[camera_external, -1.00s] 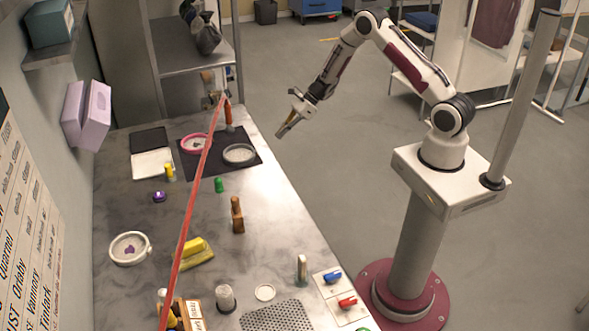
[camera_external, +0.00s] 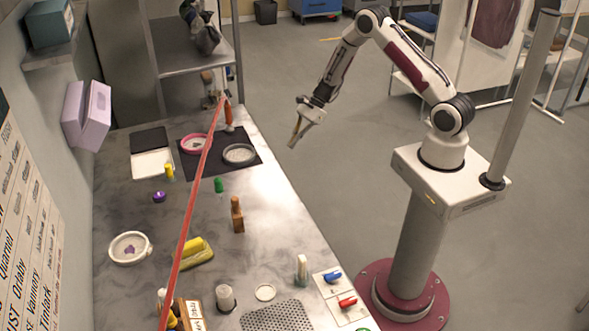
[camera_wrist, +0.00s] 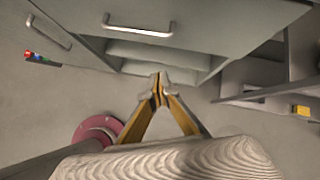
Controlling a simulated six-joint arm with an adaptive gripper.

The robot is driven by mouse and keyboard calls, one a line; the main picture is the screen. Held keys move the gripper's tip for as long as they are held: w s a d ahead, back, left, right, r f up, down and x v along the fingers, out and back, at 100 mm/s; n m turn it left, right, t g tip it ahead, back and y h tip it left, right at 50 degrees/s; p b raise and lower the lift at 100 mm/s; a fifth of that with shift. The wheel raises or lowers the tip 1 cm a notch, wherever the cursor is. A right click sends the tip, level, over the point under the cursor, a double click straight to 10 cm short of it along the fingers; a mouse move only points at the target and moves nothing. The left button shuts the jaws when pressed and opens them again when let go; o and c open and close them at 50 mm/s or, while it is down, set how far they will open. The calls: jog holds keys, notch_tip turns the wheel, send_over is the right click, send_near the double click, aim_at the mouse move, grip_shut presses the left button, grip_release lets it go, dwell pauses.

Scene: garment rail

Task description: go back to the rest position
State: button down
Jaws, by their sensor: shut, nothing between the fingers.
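My gripper (camera_external: 296,140) hangs in the air to the right of the workbench (camera_external: 270,200), over the open floor, in the external view. Its fingers point down and a little left. In the wrist view my gripper (camera_wrist: 158,88) shows with its fingertips together and nothing between them. The arm is bent at the elbow above its white base plate. No object is in the fingers.
A red rail (camera_external: 192,205) runs above the bench. On the bench are a dark mat (camera_external: 215,166) with two round dishes, a wooden brown object (camera_external: 237,215) and a perforated plate (camera_external: 276,317). Shelves (camera_external: 190,58) stand at the far end.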

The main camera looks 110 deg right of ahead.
jog(key=s+a+r+n, duration=0.5)
jog(key=a+r+n, duration=0.5)
jog(key=a, duration=0.4)
jog(key=s+a+r+n+g+h, duration=0.1)
jog(key=s+a+r+n, duration=0.4)
jog(key=a+r+n, duration=0.6)
jog(key=s+a+r+n+g+h, duration=0.1)
jog(key=s+a+r+n, duration=0.4)
jog(key=a+r+n, duration=0.5)
jog(key=a+r, duration=0.2)
jog(key=a, duration=0.4)
jog(key=shift+s+a+r, duration=0.2)
jog(key=shift+a+r, duration=0.1)
